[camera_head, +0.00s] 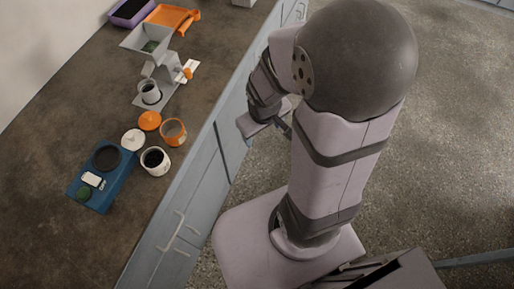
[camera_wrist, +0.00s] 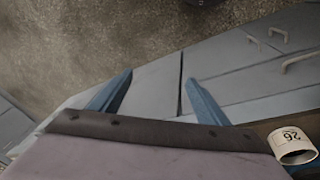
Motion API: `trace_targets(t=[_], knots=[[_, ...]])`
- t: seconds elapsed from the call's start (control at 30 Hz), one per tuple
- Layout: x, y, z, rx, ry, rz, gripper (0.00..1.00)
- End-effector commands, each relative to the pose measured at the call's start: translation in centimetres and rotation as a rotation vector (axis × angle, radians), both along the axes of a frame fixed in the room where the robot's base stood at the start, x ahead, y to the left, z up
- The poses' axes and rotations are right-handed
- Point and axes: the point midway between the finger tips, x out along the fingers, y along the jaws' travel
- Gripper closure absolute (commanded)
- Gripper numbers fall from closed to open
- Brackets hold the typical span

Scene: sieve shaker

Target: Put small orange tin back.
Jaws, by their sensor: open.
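The small orange tin (camera_head: 173,132) stands open on the counter near its front edge. An orange lid (camera_head: 150,121) lies just behind and left of it. A white tin (camera_head: 155,161) with dark contents stands in front of it, and a white lid (camera_head: 133,140) lies to its left. My gripper (camera_wrist: 158,77) is open and empty, its two blue fingers wide apart. It hangs off the counter, over the cabinet fronts and floor.
A blue device (camera_head: 103,177) with a dark round plate stands at the counter's left. A grey hopper machine (camera_head: 150,62) with a cup (camera_head: 150,92) stands farther back. An orange tray (camera_head: 172,18) and a purple tray (camera_head: 130,12) lie at the far end. The near counter is bare.

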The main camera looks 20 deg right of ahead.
Motion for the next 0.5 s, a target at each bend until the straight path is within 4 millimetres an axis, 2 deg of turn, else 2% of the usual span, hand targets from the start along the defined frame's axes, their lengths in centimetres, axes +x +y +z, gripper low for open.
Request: trace_targets(t=[0.03,0.2,0.33,0.5], knots=[[-1.1,0.8,0.9,0.018,0.031,-0.04,0.31],[-4.6,3.3,2.6,0.082,0.139,-0.142,0.31],[-6.0,4.4,3.3,0.111,0.183,-0.175,0.31],[-6.4,4.7,3.4,0.12,0.197,-0.184,0.31]])
